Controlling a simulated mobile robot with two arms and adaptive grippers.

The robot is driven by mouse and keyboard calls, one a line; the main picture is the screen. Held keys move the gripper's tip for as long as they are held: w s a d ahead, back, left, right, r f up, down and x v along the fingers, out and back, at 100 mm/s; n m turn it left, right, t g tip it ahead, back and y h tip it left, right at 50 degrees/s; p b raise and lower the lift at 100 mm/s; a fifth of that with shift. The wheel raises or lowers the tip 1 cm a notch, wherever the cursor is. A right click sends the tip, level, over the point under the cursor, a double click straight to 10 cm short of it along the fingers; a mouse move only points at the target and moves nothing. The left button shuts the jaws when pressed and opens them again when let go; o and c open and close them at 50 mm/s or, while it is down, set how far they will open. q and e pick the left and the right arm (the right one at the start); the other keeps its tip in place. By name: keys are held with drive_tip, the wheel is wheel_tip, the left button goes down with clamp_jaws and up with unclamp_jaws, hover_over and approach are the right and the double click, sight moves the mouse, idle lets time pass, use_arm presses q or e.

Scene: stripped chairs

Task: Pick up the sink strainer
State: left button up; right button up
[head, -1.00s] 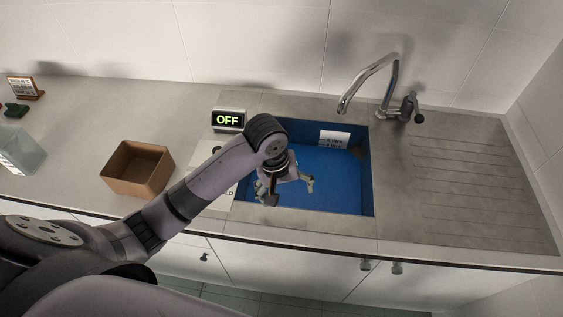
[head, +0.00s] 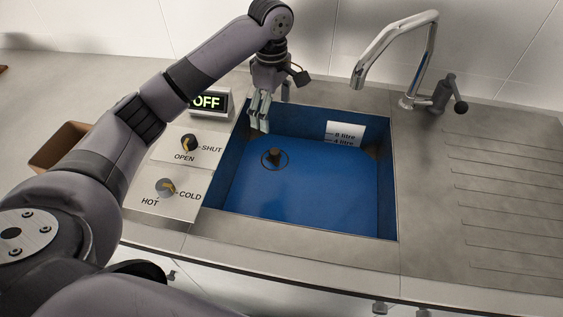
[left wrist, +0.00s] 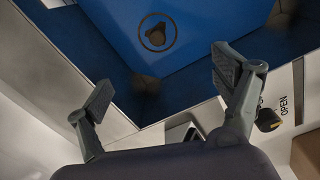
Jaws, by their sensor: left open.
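The sink strainer (head: 274,157) is a dark round piece with an upright knob and a thin ring around its base. It sits on the blue floor of the sink (head: 310,190), toward the back left. In the left wrist view the strainer (left wrist: 157,33) shows near the top, beyond my fingertips. My left gripper (head: 271,104) is above the back left edge of the sink, fingers pointing down. It is open and empty, up and behind the strainer, not touching it. In the left wrist view the two fingers of the gripper (left wrist: 163,82) are wide apart. My right gripper is not in view.
A chrome faucet (head: 400,40) with a side lever (head: 441,95) stands behind the sink. Left are an OFF display (head: 207,102), an OPEN/SHUT knob (head: 189,143) and a HOT/COLD knob (head: 166,187). A brown box (head: 57,146) is partly hidden by my arm. The drainboard (head: 510,200) is clear.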

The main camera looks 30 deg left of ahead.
use_arm(q)
drive_tip(key=f, duration=0.1)
hover_over(275, 151)
drive_tip(key=f, duration=0.5)
drive_tip(key=shift+s+f, duration=0.15)
drive_tip(key=shift+s, duration=0.1)
wheel_tip(275, 151, down, 6)
drive_tip(key=shift+w+r+p, duration=0.1)
drive_tip(key=shift+w+p, duration=0.05)
drive_tip(key=shift+p, duration=0.15)
drive_tip(key=shift+f, duration=0.5)
wheel_tip(275, 151, down, 5)
drive_tip(key=shift+w+r, duration=0.1)
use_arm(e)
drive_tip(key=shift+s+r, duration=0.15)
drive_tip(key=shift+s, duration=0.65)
use_arm(q)
drive_tip(key=shift+c, duration=0.3)
